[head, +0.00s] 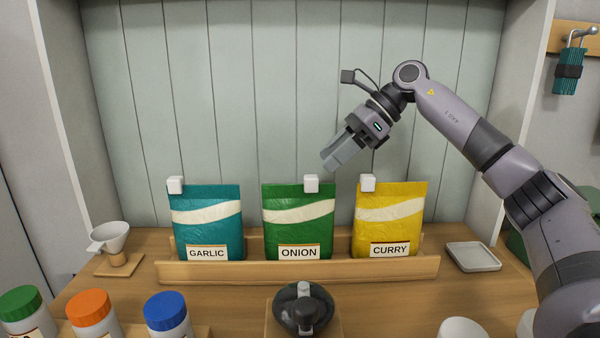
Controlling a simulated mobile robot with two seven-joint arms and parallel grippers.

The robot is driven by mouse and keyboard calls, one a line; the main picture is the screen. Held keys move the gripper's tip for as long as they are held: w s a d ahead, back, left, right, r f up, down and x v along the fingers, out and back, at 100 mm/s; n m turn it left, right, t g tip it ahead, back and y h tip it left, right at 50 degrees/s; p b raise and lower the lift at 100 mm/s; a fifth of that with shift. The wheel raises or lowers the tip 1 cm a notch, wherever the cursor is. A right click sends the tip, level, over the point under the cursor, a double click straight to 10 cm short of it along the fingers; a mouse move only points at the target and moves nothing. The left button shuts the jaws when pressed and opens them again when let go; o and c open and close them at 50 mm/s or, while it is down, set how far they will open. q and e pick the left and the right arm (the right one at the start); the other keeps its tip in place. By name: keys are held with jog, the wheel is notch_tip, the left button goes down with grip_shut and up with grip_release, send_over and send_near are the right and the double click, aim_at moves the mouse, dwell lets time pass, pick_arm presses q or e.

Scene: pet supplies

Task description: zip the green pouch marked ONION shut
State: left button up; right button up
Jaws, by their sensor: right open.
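The green pouch (298,232) marked ONION stands upright in the middle of a wooden rack (300,271). Its white slider (311,183) sits on the top edge, right of the middle and short of the right corner. My right gripper (331,160) is above and a little right of this slider, pointing down and left. It is open, holds nothing and appears apart from the pouch. The gap between its fingers is hard to make out from this angle. My left gripper is not in view.
A teal GARLIC pouch (207,232) and a yellow CURRY pouch (388,228) flank the green one, each with a white slider near its left end. A dark lidded pot (304,312) stands in front. Capped jars are at front left. A small tray (473,257) lies right.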

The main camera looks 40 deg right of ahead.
aim_at(312, 176)
jog(key=x, duration=0.6)
jog(key=shift+a+f, duration=0.15)
jog(key=shift+a, duration=0.05)
grip_shut()
